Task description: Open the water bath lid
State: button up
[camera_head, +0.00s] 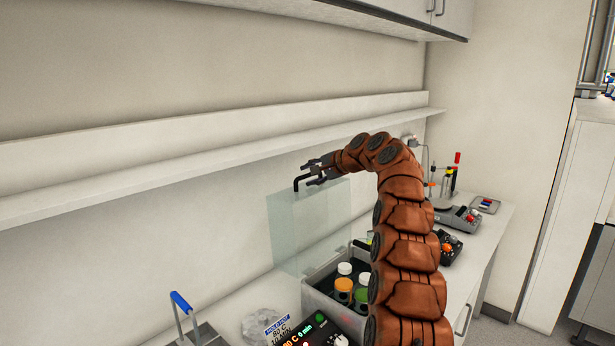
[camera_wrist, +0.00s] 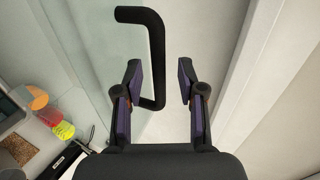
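The water bath (camera_head: 324,306) is a light box on the bench, its top open, with several capped bottles inside. Its clear lid (camera_head: 300,235) stands about upright at the back of the bath. The lid's black bar handle (camera_head: 300,183) is at the raised top edge. My gripper (camera_head: 314,171) is at the handle. In the wrist view, the handle (camera_wrist: 156,50) reaches into the gap between the fingers of my gripper (camera_wrist: 160,80), closer to the left finger. The fingers are apart, with a clear gap to the right finger.
A long wall shelf (camera_head: 200,148) runs just above my gripper, with a cabinet (camera_head: 330,15) higher up. A control panel (camera_head: 310,330) and a rack with a blue handle (camera_head: 181,301) are in front left. Instruments (camera_head: 458,218) stand farther right on the bench.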

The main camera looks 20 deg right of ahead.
jog(key=v, duration=1)
jog(key=shift+a, duration=0.1)
dwell(0.3)
jog(key=s+a+f+n+g+b, duration=0.1)
jog(key=s+a+f+n+g, duration=0.3)
jog(key=s+a, duration=0.65)
jog(key=s+a+f+n+g, duration=0.3)
jog(key=s+a+f, duration=0.45)
jog(key=s, duration=0.65)
jog(key=s+d+f+n+g+h, duration=0.1)
jog(key=s+f, duration=0.4)
jog(key=s, duration=0.6)
jog(key=s+d+f+n+g+h, duration=0.1)
jog(key=s+f, duration=0.4)
jog(key=s, duration=0.7)
jog(key=s+d+f+n+g+h, duration=0.2)
jog(key=s+f+g+h, duration=0.1)
jog(key=s, duration=0.8)
notch_tip(320, 180, down, 3)
jog(key=shift+s+r+n+h+b, duration=0.1)
jog(key=shift+s+n+h+b, duration=0.3)
jog(key=shift+h, duration=0.3)
